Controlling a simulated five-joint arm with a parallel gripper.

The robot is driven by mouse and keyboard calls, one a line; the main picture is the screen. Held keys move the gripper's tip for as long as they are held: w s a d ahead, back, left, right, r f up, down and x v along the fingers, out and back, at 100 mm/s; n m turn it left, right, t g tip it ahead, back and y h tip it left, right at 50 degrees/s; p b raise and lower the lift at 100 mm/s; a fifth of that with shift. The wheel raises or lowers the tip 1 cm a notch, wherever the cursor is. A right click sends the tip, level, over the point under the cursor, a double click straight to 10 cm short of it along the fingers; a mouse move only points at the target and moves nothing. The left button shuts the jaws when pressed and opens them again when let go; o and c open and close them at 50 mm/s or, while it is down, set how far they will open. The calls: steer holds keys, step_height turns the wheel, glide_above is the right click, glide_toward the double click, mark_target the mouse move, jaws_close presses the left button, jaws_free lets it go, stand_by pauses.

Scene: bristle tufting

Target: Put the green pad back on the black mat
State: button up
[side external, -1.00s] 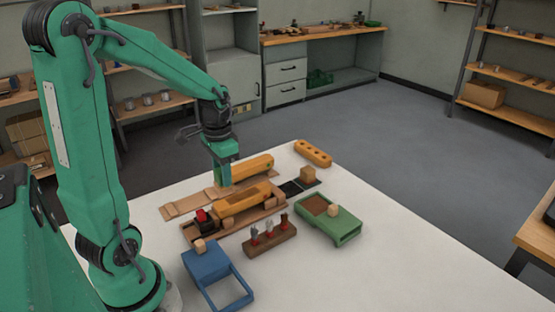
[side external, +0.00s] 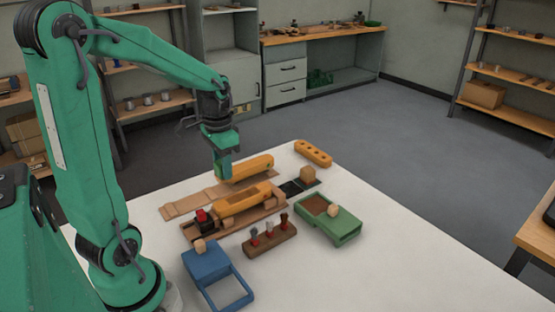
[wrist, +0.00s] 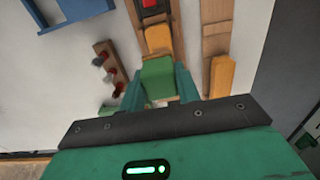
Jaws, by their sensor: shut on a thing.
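My gripper (side external: 224,172) is above the table, next to the near end of the rear yellow block. The wrist view shows its two green fingers shut on the green pad (wrist: 158,78), which sits between them. In the side view I cannot tell the pad from the green fingers. The black mat (side external: 289,187) lies flat on the table to the right of the yellow blocks, apart from my gripper. A small wooden cube (side external: 308,174) stands at its right end.
Yellow blocks (side external: 240,203) on wooden boards are close to my gripper. In front are a brown rack (side external: 270,240) with several upright pieces, a blue frame (side external: 206,262) and a green tray (side external: 345,227). A yellow bar with holes (side external: 313,153) lies behind. The front right table is clear.

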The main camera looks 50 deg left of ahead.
steer(key=w+d+f, duration=0.1)
steer(key=w+d, duration=0.4)
steer(key=w, duration=0.4)
steer(key=w+d+f, duration=0.2)
steer(key=w+d, duration=0.3)
steer(key=w, duration=0.5)
steer(key=shift+w+d, duration=0.2)
steer(key=shift+a, duration=0.1)
glide_above(289, 189)
step_height(289, 189, down, 7)
steer(key=shift+r, duration=0.1)
steer(key=shift+f, duration=2.05)
steer(key=shift+f, duration=0.2)
steer(key=o, duration=0.9)
steer(key=shift+o, duration=0.2)
